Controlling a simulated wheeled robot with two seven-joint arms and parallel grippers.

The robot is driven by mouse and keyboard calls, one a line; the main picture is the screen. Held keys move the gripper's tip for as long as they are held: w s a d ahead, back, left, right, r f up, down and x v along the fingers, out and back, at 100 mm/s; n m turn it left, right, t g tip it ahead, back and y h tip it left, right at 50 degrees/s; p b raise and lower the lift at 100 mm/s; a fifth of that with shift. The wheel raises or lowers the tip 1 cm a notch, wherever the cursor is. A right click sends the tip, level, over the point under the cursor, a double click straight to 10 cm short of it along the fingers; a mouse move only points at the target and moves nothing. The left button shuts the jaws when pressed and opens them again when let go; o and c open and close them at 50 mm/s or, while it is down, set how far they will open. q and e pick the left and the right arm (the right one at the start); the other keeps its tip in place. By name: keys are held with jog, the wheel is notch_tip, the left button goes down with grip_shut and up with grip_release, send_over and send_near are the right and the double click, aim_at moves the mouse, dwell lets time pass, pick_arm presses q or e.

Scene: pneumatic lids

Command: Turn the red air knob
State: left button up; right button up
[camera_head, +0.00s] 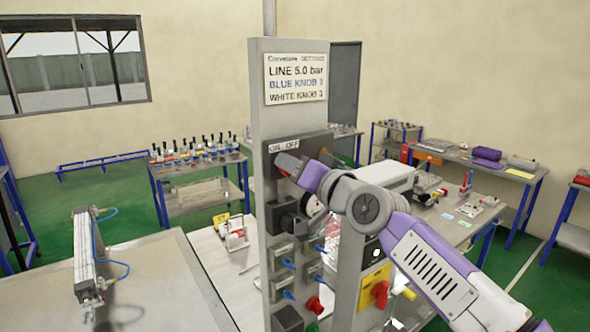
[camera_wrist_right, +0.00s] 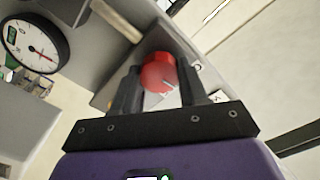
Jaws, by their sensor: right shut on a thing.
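The red air knob (camera_wrist_right: 158,74) sits between the two fingers of my right gripper (camera_wrist_right: 160,82) in the right wrist view, with a pale mark on its face. The fingers are shut on it, one on each side. In the head view my right gripper (camera_head: 290,165) reaches the upper part of the grey panel, just below the ON/OFF label (camera_head: 283,145). Only a little red of the knob shows there, and the gripper and purple wrist cover much of that spot. My left gripper is not in view.
The panel post (camera_head: 262,90) carries a sign (camera_head: 296,79) reading LINE 5.0 bar. A round gauge (camera_wrist_right: 35,47) is beside the knob. Blue-handled fittings and a red button (camera_head: 315,304) are lower down.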

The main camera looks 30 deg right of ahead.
jog(key=m+p, duration=0.1)
jog(key=m, duration=0.9)
jog(key=shift+d+r+m+p, duration=0.1)
jog(key=shift+d+m+p, duration=0.1)
jog(key=shift+m+p, duration=0.2)
dwell(0.3)
jog(key=o, duration=1.1)
jog(key=shift+c, duration=0.2)
jog(key=shift+s, duration=0.1)
jog(key=s+b, duration=0.1)
jog(key=s, duration=0.6)
jog(key=shift+s+d, duration=0.25)
jog(key=shift+d, duration=0.05)
jog(key=shift+f, duration=0.2)
